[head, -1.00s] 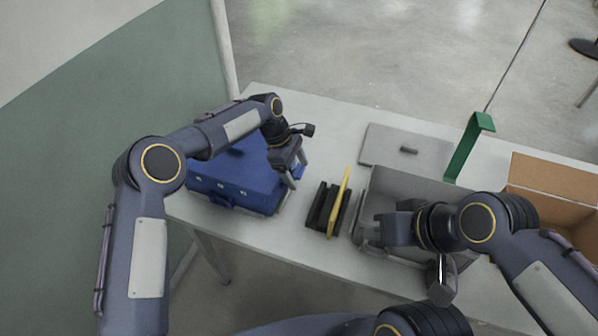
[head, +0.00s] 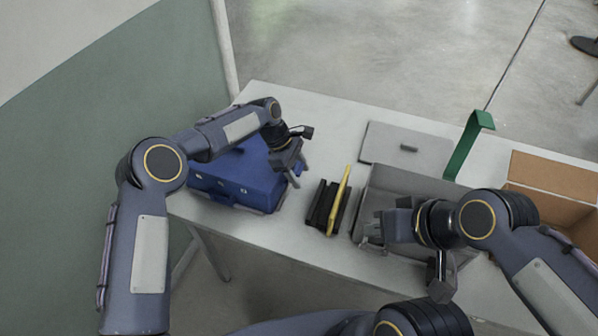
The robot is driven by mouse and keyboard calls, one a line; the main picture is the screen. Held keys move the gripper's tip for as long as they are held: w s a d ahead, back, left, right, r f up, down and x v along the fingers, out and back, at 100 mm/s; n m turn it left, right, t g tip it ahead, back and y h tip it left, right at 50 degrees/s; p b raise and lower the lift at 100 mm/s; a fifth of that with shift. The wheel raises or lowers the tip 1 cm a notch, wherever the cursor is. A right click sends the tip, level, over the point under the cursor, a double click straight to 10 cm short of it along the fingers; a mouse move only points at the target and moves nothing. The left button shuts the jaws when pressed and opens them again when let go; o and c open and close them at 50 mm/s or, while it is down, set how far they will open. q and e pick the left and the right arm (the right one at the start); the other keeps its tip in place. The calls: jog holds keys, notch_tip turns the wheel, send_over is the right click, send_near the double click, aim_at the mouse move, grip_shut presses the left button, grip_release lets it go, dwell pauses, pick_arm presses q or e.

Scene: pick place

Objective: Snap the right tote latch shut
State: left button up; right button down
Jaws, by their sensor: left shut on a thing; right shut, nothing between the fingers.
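The blue tote (head: 238,180) stands on the left of the table with its lid down. Its right latch (head: 298,169) is a small blue piece at the tote's right end, partly hidden by my gripper. My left gripper (head: 298,175) reaches down over that end, its fingers around the latch and shut on it. How far the latch is closed cannot be told at this size. My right gripper (head: 374,228) is over the near left side of the grey bin (head: 402,180), shut and empty, its tips hard to make out.
A black rack with a yellow panel (head: 340,200) stands between the tote and the grey bin. A grey lid (head: 405,147) lies behind the bin. A green bracket (head: 467,147) and a cardboard box (head: 555,176) are at the right. Table behind the rack is clear.

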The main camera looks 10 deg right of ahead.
pick_arm(q)
jog(key=shift+w+a+r+g+h, duration=0.2)
jog(key=shift+a+g+h, duration=0.15)
jog(key=shift+h, duration=0.25)
jog(key=shift+r+g+h, duration=0.15)
jog(key=shift+g+h, duration=0.1)
jog(key=shift+h, duration=0.05)
jog(key=o, duration=1)
jog(key=b+v, duration=0.1)
jog(key=v, duration=0.6)
jog(key=shift+w+a+r+b, duration=0.15)
jog(key=shift+r+b, duration=0.15)
jog(key=shift+r, duration=0.05)
